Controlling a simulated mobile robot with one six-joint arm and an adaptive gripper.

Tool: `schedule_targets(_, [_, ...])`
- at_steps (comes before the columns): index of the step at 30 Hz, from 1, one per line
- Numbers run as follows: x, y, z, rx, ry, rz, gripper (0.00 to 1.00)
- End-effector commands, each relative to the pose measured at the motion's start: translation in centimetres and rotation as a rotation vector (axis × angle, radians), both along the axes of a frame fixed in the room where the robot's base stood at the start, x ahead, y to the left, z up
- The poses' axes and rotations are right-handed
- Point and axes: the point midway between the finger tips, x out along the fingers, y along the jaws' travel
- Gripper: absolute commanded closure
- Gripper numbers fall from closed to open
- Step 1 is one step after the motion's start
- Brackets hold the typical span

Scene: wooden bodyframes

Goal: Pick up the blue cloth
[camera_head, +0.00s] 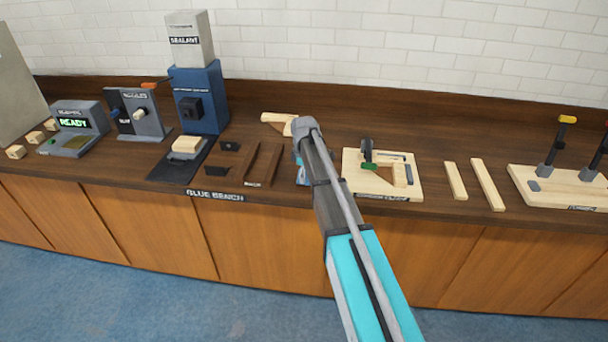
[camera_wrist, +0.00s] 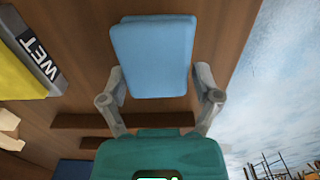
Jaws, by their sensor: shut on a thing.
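The blue cloth (camera_wrist: 154,55) is a folded light-blue pad in the wrist view, at the upper middle. My gripper (camera_wrist: 160,82) has a finger on each side of it and is shut on it. In the head view, my arm hides most of the cloth; a small blue part (camera_head: 301,175) shows beside the arm at the front of the bench. The frames do not clearly show whether the cloth touches the bench top.
The brown bench (camera_head: 110,176) has a blue dispenser (camera_head: 199,100) and dark wooden strips left of my arm. A clamp board (camera_head: 382,190), light wooden strips (camera_head: 487,185) and another board (camera_head: 560,190) lie right. A yellow item marked WET (camera_wrist: 22,75) shows in the wrist view.

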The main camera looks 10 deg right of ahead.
Motion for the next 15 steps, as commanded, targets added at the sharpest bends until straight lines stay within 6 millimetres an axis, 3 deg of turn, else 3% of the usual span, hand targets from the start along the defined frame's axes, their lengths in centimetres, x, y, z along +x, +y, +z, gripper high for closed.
schedule_targets(7, [0.0, 0.0, 2.6, 0.0, 0.0, 0.0, 0.61])
schedule_targets(15, [-2.9, -0.1, 5.7, 0.0, 0.0, 0.0, 0.61])
